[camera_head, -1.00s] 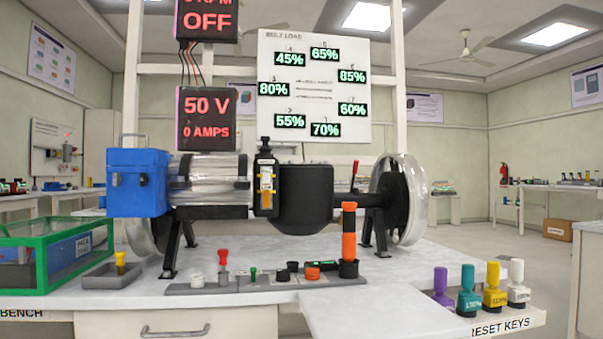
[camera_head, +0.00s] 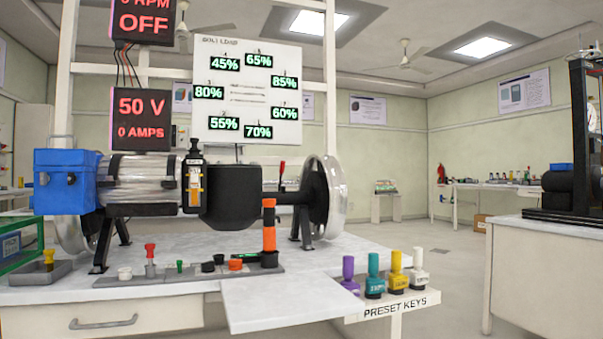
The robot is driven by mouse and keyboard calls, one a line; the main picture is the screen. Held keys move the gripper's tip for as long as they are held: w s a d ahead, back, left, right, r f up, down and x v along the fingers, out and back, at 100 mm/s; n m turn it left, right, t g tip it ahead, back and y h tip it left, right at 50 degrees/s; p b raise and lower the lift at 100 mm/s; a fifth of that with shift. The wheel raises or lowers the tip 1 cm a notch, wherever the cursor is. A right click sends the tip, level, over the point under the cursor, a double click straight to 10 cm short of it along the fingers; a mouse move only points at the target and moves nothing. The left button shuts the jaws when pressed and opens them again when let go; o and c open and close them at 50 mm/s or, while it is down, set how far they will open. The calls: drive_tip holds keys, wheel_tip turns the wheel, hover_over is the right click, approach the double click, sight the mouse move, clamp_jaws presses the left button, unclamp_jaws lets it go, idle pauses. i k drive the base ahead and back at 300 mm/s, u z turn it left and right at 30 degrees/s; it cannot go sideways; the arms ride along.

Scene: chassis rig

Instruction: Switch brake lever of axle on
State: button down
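The axle rig stands on the white bench (camera_head: 170,262). Its black axle (camera_head: 285,197) runs from the round black housing (camera_head: 232,192) to a wheel (camera_head: 325,195) on the right. A small lever with a red tip (camera_head: 282,168) stands up behind the axle, just left of the wheel; it looks nearly upright. I take it to be the brake lever, but its base is hidden and I cannot tell its setting. My gripper is not in view.
An orange and black upright handle (camera_head: 269,230) stands in front of the axle. Several coloured preset keys (camera_head: 373,275) stand on the right shelf. A low tool strip (camera_head: 190,275) lies along the bench front. Open floor (camera_head: 440,250) lies to the right, before another bench (camera_head: 545,270).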

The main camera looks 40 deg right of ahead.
sight(281, 171)
drive_tip(key=k, duration=0.65)
drive_tip(key=z, duration=1.3)
drive_tip(key=i, duration=0.3)
drive_tip(key=z, duration=0.1)
